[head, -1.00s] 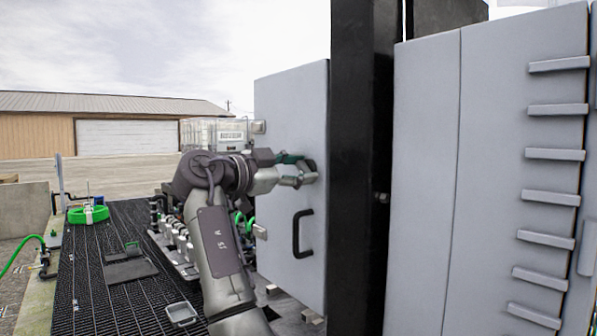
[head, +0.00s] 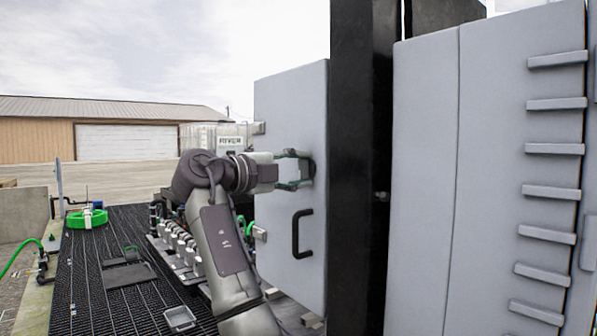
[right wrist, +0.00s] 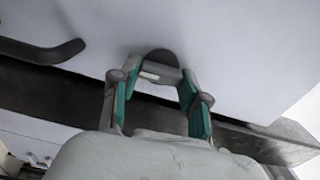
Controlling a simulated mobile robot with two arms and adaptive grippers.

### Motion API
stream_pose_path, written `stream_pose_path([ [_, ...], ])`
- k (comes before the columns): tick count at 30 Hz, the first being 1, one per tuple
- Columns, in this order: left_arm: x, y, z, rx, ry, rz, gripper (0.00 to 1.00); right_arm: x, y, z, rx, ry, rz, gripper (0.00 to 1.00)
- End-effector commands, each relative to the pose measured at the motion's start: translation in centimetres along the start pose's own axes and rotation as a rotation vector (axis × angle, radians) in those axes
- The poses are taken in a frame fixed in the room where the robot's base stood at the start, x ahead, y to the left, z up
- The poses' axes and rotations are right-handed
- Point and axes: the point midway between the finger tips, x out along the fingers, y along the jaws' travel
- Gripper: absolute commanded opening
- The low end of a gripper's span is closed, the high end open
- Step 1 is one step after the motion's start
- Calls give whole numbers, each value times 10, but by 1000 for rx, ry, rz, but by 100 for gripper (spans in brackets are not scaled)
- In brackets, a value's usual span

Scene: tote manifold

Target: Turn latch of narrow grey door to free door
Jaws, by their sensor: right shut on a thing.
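The narrow grey door (head: 283,110) stands upright left of a black post in the head view. Its black handle (head: 301,234) is on the lower half. The latch is a small dark round piece on the upper half, mostly hidden by my right gripper (head: 302,170) in the head view. In the right wrist view the latch (right wrist: 160,60) shows as a dark disc with a light bar, and the right gripper (right wrist: 158,88) is shut on it with its two green-padded fingers either side. The black handle also shows in the right wrist view (right wrist: 42,50). My left gripper is not in view.
A black post (head: 360,170) stands close to the right of the door. A large grey cabinet (head: 425,180) with several ledges fills the right. A row of valves (head: 175,240) and dark grating (head: 110,290) lie left of my arm.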

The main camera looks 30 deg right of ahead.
Motion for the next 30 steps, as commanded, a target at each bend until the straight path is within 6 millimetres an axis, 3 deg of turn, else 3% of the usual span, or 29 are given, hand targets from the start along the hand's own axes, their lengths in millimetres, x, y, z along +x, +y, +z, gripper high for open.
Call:
stream_pose_path([
  [21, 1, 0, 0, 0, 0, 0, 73, 0, 1, 0, 77, 0, 2, 11],
  [22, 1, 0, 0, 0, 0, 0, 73, 0, 1, 0, 77, 0, 2, 49],
  [26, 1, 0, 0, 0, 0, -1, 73, 0, 1, 0, 76, 0, 1, 71],
  [30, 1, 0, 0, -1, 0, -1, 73, 0, 1, 0, 75, 0, 1, 71],
])
